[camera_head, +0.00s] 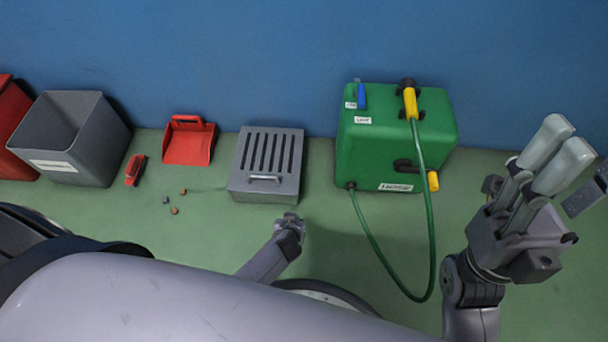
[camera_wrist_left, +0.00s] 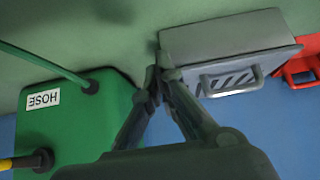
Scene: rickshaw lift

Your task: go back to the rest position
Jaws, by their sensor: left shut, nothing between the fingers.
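My left gripper (camera_head: 290,222) is low in the middle of the head view, over the green floor in front of the grey slotted box. In the left wrist view the fingers (camera_wrist_left: 158,78) meet at their tips with nothing between them. My right gripper (camera_head: 560,135) is at the right side of the head view, with its two pale fingers side by side and pointing up. I cannot tell whether they touch. I see nothing held in it.
A grey slotted box (camera_head: 266,187) and a green hose box (camera_head: 390,145) stand by the blue wall. A green hose (camera_head: 431,230) loops onto the floor. Farther left are a red dustpan (camera_head: 189,147), a red brush (camera_head: 135,169), small debris (camera_head: 174,210), a grey bin (camera_head: 53,172) and a red bin (camera_head: 12,130).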

